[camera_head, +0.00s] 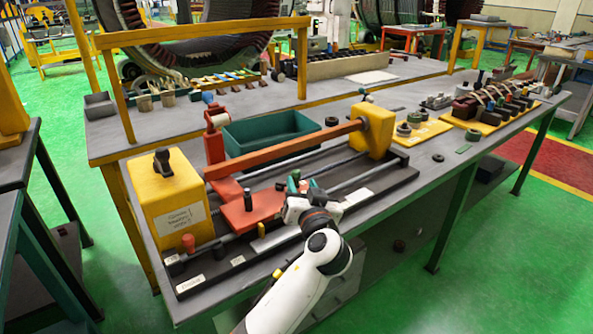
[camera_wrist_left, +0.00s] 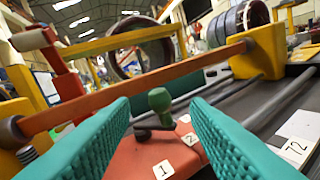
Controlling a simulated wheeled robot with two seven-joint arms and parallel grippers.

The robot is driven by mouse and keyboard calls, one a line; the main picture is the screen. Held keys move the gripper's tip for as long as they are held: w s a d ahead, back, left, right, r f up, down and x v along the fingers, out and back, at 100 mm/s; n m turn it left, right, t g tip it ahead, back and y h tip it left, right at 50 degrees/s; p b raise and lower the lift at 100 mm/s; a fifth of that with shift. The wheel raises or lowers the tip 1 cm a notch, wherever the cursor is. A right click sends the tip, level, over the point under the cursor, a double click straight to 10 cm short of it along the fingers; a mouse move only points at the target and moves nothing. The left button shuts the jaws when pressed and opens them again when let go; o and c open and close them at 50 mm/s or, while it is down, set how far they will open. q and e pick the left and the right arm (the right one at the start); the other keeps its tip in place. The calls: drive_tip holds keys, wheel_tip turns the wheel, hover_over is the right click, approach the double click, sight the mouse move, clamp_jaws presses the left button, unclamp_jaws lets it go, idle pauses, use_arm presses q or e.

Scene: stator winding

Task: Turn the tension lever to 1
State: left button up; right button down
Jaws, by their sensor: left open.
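The tension lever (camera_wrist_left: 160,103) has a dark green knob on a short dark arm, standing on a red plate (camera_wrist_left: 150,152) in the left wrist view. A white label reading 1 (camera_wrist_left: 163,169) lies on the near part of the plate, and a label that looks like 2 (camera_wrist_left: 193,139) lies beyond it to the right. The arm lies beyond label 1. My left gripper (camera_head: 293,183) hangs over the red plate in the head view. Its teal fingers (camera_wrist_left: 160,117) are open on either side of the knob, with visible gaps; I cannot tell the exact depth. My right gripper is not in view.
An orange-red bar (camera_head: 285,150) runs behind the plate between a yellow box (camera_head: 168,210) and a yellow block (camera_head: 374,130). A green tray (camera_head: 270,130) stands behind it. A red post (camera_head: 214,145) stands left of the tray. Dark rails cross the machine base to the right.

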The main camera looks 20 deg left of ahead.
sight(298, 175)
use_arm(q)
drive_tip(key=x, duration=0.4)
drive_tip(key=shift+w+a, duration=0.25)
drive_tip(key=shift+w, duration=0.1)
drive_tip(key=shift+w+a, duration=0.15)
drive_tip(key=shift+w, duration=0.15)
drive_tip(key=shift+w+a, duration=0.15)
drive_tip(key=shift+w, duration=0.1)
drive_tip(key=shift+c, duration=0.5)
clamp_jaws()
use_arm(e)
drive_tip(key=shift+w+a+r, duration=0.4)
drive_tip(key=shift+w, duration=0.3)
